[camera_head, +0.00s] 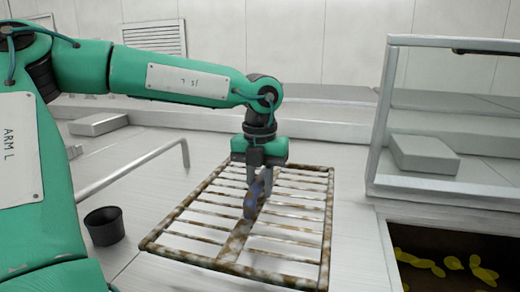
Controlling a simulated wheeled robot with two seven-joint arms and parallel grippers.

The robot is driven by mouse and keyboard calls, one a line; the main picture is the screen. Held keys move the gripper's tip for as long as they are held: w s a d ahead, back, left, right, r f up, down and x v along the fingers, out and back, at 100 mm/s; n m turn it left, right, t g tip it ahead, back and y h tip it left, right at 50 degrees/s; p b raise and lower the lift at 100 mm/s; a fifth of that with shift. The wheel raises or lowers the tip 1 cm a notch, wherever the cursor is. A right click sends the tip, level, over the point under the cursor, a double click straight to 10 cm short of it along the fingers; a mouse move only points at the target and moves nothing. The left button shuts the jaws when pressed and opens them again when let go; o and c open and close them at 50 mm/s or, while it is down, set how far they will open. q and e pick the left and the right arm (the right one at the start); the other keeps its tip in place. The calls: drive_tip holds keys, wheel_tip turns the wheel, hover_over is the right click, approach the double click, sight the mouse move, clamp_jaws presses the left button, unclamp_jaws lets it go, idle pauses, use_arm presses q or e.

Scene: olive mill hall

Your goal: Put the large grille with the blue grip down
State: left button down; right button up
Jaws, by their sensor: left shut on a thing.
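The large grille (327,228) is a speckled, rusty-looking rectangular frame with several cross bars. It lies flat or nearly flat over the pale worktop in the middle of the head view; I cannot tell whether it touches the surface. Its blue grip (250,206) stands up from the central bar. My left gripper (259,188) reaches down from above and is shut on the blue grip. The fingers hide part of the grip. My right gripper is not in view.
A black cup (104,226) stands left of the grille, near a metal rail (135,168). At right is a clear-sided case (380,130) with a white block (423,154) inside. Below it, a dark opening (430,245) holds several yellow pieces.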

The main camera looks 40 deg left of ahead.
sight(260, 197)
use_arm(q)
wheel_tip(260, 197, down, 4)
drive_tip(key=shift+r+p, duration=0.2)
drive_tip(key=shift+p, duration=0.2)
wheel_tip(260, 197, down, 4)
drive_tip(key=shift+r+p, duration=0.2)
drive_tip(key=shift+p, duration=0.55)
drive_tip(key=shift+f, duration=0.3)
drive_tip(key=c, duration=1.2)
unclamp_jaws()
drive_tip(key=shift+c, duration=0.2)
